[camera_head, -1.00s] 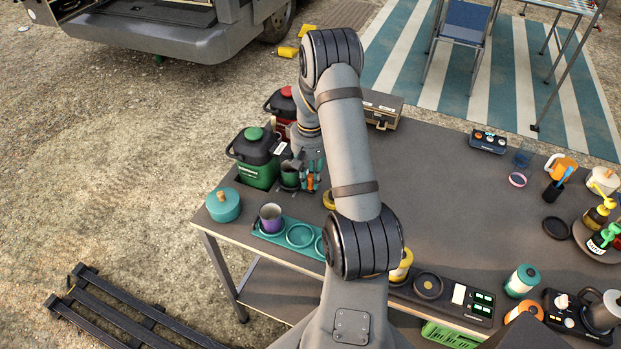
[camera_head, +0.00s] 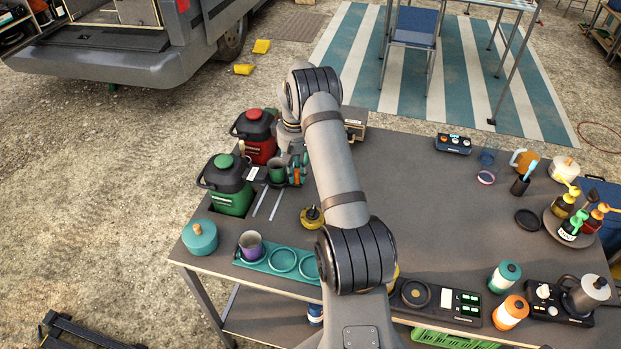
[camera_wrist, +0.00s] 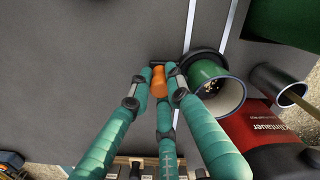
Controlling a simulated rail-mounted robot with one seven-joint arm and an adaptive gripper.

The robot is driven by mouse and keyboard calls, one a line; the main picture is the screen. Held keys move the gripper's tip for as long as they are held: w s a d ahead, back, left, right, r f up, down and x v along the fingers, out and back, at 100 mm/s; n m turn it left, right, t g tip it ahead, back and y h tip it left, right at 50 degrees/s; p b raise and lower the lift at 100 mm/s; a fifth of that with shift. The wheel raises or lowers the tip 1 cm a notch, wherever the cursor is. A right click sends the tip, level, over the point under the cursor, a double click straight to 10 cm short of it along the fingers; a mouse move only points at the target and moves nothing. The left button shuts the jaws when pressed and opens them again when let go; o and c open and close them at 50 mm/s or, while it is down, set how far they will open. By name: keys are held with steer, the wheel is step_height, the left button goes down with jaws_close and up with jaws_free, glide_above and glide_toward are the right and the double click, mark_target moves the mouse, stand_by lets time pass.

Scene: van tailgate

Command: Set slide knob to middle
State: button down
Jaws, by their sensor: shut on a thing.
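My gripper (camera_head: 294,170) has teal fingers closed around an orange knob (camera_wrist: 158,84) beside a green mug (camera_head: 277,171). The wrist view shows the mug (camera_wrist: 220,98) on a dark round base (camera_wrist: 204,63), which appears joined to the knob by a dark piece. Two thin pale rails (camera_head: 266,202) lie on the table and run from the mug toward the front. The mug stands near the red jug's front right side. The far ends of the rails are hidden by the mug and my arm.
A green jug (camera_head: 228,184) stands left of the rails and a red jug (camera_head: 256,137) stands behind it. A yellow-and-black item (camera_head: 311,217) stands to the right. A teal tray (camera_head: 285,262) with a purple cup (camera_head: 251,244) lies in front. The table's middle right is open.

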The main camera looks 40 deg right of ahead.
steer(key=c, duration=1.9)
jaws_free()
step_height(320, 180, up, 12)
